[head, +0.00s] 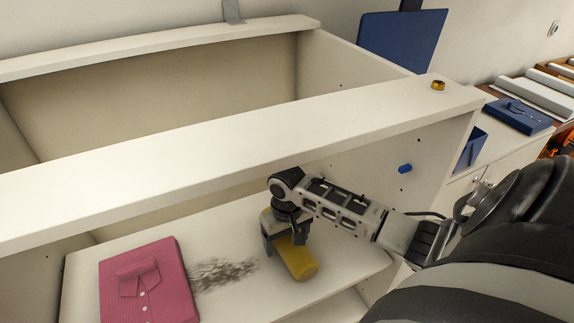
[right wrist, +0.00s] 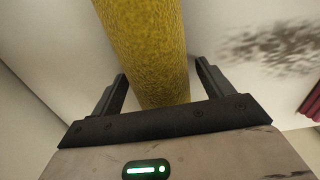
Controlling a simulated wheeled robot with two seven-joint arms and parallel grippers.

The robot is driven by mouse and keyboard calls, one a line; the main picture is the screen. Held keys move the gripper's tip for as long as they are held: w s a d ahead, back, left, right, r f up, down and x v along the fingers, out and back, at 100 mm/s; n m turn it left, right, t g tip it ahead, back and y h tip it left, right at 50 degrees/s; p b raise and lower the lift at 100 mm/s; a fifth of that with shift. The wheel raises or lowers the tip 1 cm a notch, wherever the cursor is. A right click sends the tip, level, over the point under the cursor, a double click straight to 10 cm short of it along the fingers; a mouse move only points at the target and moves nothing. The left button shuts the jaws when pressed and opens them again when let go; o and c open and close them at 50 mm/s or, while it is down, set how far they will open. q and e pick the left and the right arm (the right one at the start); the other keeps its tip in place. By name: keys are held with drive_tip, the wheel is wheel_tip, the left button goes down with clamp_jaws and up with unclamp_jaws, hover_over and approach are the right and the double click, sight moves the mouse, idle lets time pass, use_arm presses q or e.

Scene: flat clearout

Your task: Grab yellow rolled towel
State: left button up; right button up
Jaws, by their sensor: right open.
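The yellow rolled towel (head: 298,259) lies on the white shelf board (head: 225,293), right of its middle. My right gripper (head: 286,243) is above the towel, pointing down, and hides its far end in the head view. In the right wrist view the towel (right wrist: 147,45) runs between the two fingers of the right gripper (right wrist: 162,85), with a gap on each side. The gripper is open and holds nothing. Whether the fingertips reach down beside the towel is hard to tell. My left gripper is in neither view.
A folded pink shirt (head: 148,285) lies on the shelf left of the towel, with a dark smudge (head: 222,273) between them. A white cabinet rail (head: 230,140) crosses above the shelf.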

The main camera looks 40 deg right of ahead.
drive_tip(key=shift+f, duration=0.1)
drive_tip(key=c, duration=1.1)
drive_tip(key=shift+c, duration=0.2)
